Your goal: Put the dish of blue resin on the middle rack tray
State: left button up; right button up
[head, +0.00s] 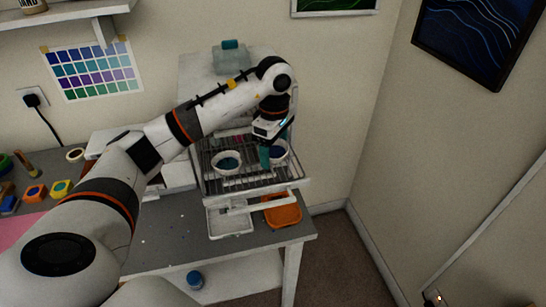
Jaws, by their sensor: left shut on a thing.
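My left gripper (265,157) reaches over the rack from the left, pointing down. It is shut on the rim of a white dish of blue resin (281,151), at the dish's left side. The gripper partly hides this dish. The dish is at the right part of a pulled-out wire rack tray (250,181); I cannot tell whether it touches the wires. A second white dish (228,162) with teal resin sits on the left part of that tray. My right gripper is not in view.
A white tray (231,221) and an orange tray (283,213) lie below the rack on the grey table (170,232). Colored blocks (60,188) are at the left. A clear container with a teal top (230,58) stands behind. The wall is close on the right.

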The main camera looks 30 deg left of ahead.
aim_at(275, 156)
pick_arm(q)
jog(key=f, duration=0.2)
jog(key=f+p, duration=0.1)
jog(key=f, duration=0.1)
jog(key=shift+w, duration=0.3)
jog(key=shift+f, duration=0.1)
jog(key=shift+s, duration=0.1)
jog(key=shift+f, duration=0.25)
jog(key=o, duration=1)
jog(key=shift+r, duration=0.1)
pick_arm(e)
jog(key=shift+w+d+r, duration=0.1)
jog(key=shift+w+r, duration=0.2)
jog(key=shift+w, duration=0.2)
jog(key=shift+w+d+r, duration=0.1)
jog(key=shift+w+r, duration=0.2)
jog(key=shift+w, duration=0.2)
